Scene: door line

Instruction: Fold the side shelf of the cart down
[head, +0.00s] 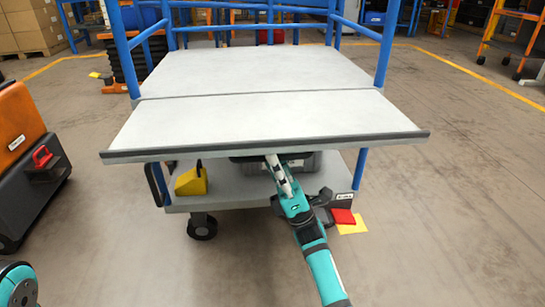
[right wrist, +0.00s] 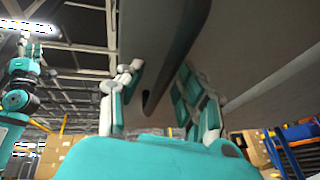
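The cart's side shelf (head: 265,122) is a light grey panel with a dark front edge. It stands out level towards me, flush with the cart's top deck (head: 255,70). My right gripper (head: 273,160) reaches under the shelf's front edge, and the shelf partly hides it. In the right wrist view, the right gripper's fingers (right wrist: 160,88) stand apart below the shelf's underside (right wrist: 240,50). A dark bar-like part (right wrist: 172,65) hangs between them, with a gap visible; contact cannot be told.
The cart has blue posts (head: 126,45) and a lower deck (head: 235,190) carrying a yellow block (head: 191,181) and a grey case (head: 300,163). A black caster (head: 202,226) is below. An orange-and-black machine (head: 25,165) stands left.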

